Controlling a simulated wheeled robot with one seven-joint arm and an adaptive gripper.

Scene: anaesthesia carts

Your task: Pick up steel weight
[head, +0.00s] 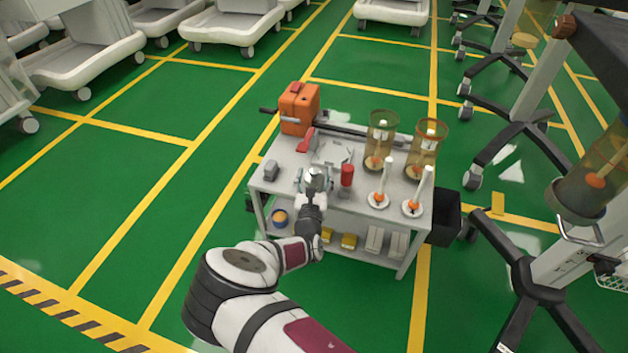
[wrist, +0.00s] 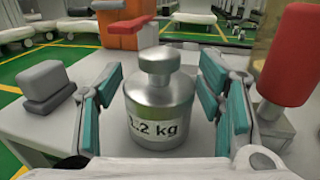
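The steel weight (wrist: 158,105) stands upright on the grey cart top, a shiny cylinder with a knob and a label reading "1.2 kg", its first digit partly cut off. My gripper (wrist: 162,110) is open around it, one teal-padded finger on each side. Gaps show between the pads and the weight's sides. In the head view, the weight (head: 316,177) is partly hidden by my gripper (head: 314,186) at the front of the cart top.
A grey block (wrist: 47,90) lies left of my gripper; a red-topped object (wrist: 287,60) stands close on the right. The cart top (head: 292,160) also holds an orange case (head: 299,108), amber cylinders (head: 380,140) and white upright tools (head: 382,187).

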